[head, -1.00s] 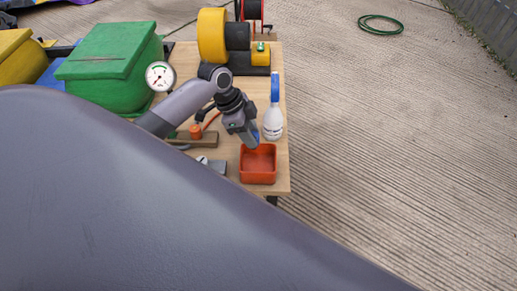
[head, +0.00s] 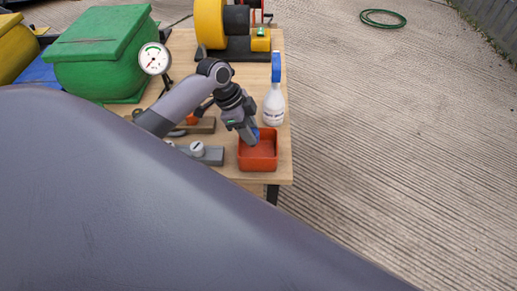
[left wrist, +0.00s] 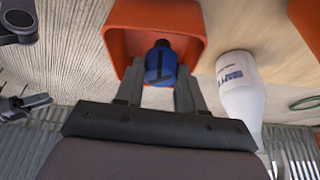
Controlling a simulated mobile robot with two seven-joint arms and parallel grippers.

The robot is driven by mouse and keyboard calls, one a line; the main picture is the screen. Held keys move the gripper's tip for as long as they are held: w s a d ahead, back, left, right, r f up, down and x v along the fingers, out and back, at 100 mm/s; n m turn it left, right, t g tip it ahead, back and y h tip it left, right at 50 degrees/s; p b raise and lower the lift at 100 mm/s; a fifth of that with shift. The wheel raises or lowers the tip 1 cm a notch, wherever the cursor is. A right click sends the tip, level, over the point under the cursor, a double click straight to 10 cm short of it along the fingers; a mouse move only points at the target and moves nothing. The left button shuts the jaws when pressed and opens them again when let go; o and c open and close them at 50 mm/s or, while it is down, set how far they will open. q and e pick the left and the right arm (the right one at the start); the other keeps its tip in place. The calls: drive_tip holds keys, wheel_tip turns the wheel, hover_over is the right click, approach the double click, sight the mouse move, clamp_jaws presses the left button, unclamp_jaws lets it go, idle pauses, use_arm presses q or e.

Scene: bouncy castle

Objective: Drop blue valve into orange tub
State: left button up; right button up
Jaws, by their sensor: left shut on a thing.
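The orange tub (head: 258,160) stands on the wooden table near its front right corner. It also shows in the left wrist view (left wrist: 113,25). My left gripper (head: 251,138) is over the back part of the tub. It is shut on the blue valve (left wrist: 160,64), which shows between the two fingers in the left wrist view, with a dark end pointing toward the tub. In the head view only a bit of blue shows at the fingertips. Whether the valve touches the tub is hard to tell.
A white spray bottle with a blue top (head: 274,100) stands close behind the tub to the right. A grey block with a white knob (head: 199,151) lies left of the tub. A gauge (head: 154,58), a green box (head: 100,60) and a yellow blower (head: 211,24) stand farther back.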

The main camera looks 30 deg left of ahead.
use_arm(q)
drive_tip(key=o, duration=1.1)
drive_tip(key=p+v, duration=0.1)
drive_tip(key=v, duration=0.6)
drive_tip(key=shift+r, duration=0.1)
